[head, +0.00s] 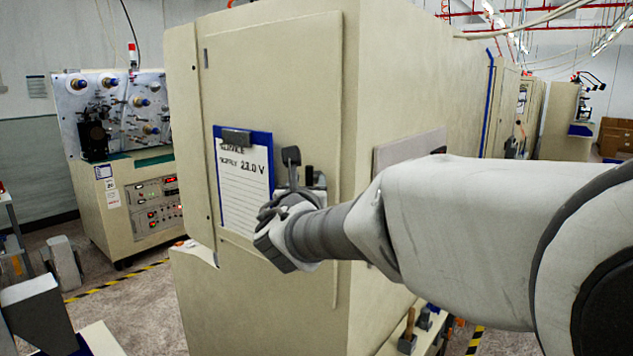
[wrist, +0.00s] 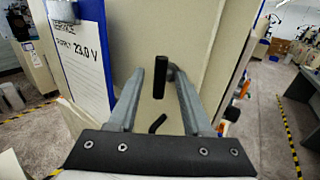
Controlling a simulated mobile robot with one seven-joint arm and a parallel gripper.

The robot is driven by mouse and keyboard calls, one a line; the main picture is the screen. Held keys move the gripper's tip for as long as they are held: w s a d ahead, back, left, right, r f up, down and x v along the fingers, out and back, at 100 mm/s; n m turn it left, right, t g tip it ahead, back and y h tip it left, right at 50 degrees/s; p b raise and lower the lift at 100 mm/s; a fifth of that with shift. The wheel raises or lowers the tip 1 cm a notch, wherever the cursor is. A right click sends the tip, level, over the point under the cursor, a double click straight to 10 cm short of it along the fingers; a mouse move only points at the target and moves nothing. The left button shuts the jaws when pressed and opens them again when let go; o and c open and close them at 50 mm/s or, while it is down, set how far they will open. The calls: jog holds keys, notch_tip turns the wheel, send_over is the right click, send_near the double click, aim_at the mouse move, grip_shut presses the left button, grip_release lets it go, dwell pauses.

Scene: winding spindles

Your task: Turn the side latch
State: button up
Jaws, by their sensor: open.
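The side latch (head: 309,175) is a short black bar on the face of a large cream cabinet, right of a clipboard. In the wrist view the black latch bar (wrist: 159,88) stands near upright between my two grey fingers. My gripper (head: 305,168) reaches in from the right and is open, with one finger on each side of the latch. In the wrist view my gripper (wrist: 169,72) has its fingers spread around the bar. I cannot tell whether either finger touches it. A small bent black piece (wrist: 157,123) shows below the bar; the latch mount is largely hidden.
The cream cabinet (head: 270,70) fills the middle. The blue clipboard (head: 243,190) with a white sheet reading 23.0 V hangs just left of the latch. A winding machine (head: 125,190) stands at the left. Open floor with yellow-black tape (head: 115,280) lies between.

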grip_shut()
jog(key=shift+f+b, duration=0.2)
jog(key=shift+b, duration=0.5)
jog(key=m+t+b, duration=0.1)
jog(key=b, duration=0.4)
jog(key=shift+f+m, duration=0.3)
jog(key=shift+f, duration=0.05)
jog(key=shift+w+a+f+m+t+h+b, duration=0.15)
jog(key=shift+m+h+b, duration=2.15)
jog(key=shift+m+b, duration=1.85)
jog(key=shift+a+f+m+t+h+b, duration=0.1)
jog(key=shift+m+h+b, duration=2.2)
jog(key=shift+m+b, duration=1.85)
jog(key=shift+w+a+f+m+t+h+b, duration=0.15)
jog(key=shift+m+h+b, duration=2.55)
jog(key=shift+b, duration=2.5)
jog(key=shift+m+g, duration=0.3)
jog(key=shift+m, duration=0.5)
